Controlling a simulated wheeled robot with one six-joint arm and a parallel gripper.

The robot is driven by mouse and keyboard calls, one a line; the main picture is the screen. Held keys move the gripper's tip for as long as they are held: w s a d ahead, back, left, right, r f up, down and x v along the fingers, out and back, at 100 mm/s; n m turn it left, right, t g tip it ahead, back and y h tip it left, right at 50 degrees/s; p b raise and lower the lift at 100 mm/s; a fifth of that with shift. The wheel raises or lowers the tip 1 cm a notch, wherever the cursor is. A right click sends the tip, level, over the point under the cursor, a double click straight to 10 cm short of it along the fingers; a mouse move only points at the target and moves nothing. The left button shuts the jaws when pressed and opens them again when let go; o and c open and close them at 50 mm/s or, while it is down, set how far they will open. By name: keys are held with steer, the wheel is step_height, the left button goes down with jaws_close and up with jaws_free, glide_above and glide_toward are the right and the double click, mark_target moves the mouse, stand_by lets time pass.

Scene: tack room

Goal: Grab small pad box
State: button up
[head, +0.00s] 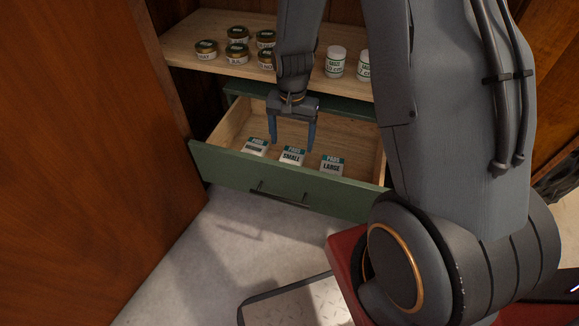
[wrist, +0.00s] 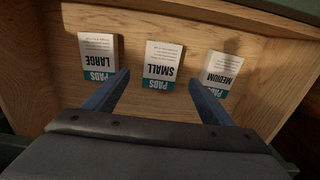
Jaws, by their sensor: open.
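My gripper (head: 292,146) is open and points down over the small box. In the wrist view its two blue fingers (wrist: 160,84) reach toward the small box's near end, one to each side. I cannot tell from the pictures whether they touch it. The medium box (head: 256,147) is to the left in the head view, and the large box (head: 332,166) is to the right.
A wooden shelf (head: 215,58) above the drawer holds several dark jars (head: 237,52) and white bottles (head: 335,62). A brown wooden panel (head: 80,150) stands at the left. The floor (head: 190,270) in front of the drawer is partly clear.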

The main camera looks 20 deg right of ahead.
mark_target(291, 158)
step_height(291, 158, down, 8)
steer(key=b, duration=0.3)
steer(key=shift+a+f+b, duration=0.1)
steer(key=shift+b, duration=0.25)
steer(key=shift+c, duration=0.6)
steer(key=c, duration=1.1)
